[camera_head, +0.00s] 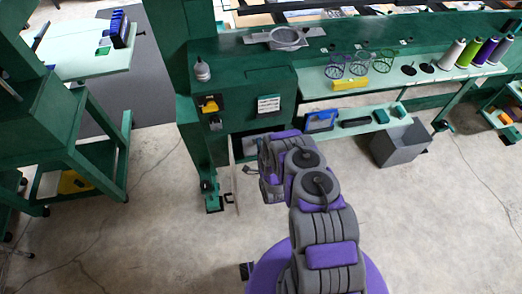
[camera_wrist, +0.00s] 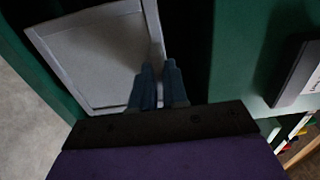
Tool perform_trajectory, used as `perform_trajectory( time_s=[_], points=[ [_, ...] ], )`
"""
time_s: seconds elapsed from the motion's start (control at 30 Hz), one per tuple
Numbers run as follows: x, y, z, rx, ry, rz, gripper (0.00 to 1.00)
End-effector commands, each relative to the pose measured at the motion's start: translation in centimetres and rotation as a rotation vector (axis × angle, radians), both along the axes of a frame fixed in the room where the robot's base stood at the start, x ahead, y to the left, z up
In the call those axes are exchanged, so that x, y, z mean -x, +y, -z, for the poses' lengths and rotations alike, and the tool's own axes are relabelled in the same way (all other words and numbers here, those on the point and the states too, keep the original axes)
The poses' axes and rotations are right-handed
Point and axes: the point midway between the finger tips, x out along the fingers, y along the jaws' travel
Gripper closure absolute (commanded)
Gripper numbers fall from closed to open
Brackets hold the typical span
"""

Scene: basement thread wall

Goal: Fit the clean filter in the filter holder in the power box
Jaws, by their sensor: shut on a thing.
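My gripper (camera_wrist: 158,75) is shut on the edge of a flat pale grey panel with a lighter rim, which I take to be the clean filter (camera_wrist: 95,55). In the wrist view the panel lies across a dark opening with green framing; I cannot tell how deep it sits. The power box (camera_head: 245,100) is the green cabinet front left of the middle in the head view, its low opening (camera_head: 248,147) partly behind my wrist. A thin pale door (camera_head: 236,175) seems to stand open at its left. The filter holder is hidden in the dark, and my fingers are hidden in the head view.
A blue-framed object (camera_head: 321,121) stands on a low shelf (camera_head: 350,128) to the right. A grey bin (camera_head: 400,144) is on the floor beyond it. A labelled plate (camera_head: 268,105) and a yellow-black switch (camera_head: 209,104) are on the cabinet front. The concrete floor nearby is clear.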

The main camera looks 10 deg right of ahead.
Motion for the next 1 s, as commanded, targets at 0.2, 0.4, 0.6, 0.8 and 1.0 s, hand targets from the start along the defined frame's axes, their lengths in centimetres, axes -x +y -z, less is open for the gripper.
perform_trajectory(
  time_s=[0.2,0.4,0.6,0.8,1.0],
  points=[
    [-2.0,0.0,0.2,0.000,-0.004,0.000,1.00],
    [-3.8,0.0,0.1,0.000,-0.004,0.000,1.00],
    [-5.6,0.0,0.1,0.001,-0.005,0.000,1.00],
    [-6.1,0.0,1.3,-0.001,0.002,0.000,1.00],
    [-6.1,0.0,2.4,-0.001,0.000,0.001,1.00]
  ],
)
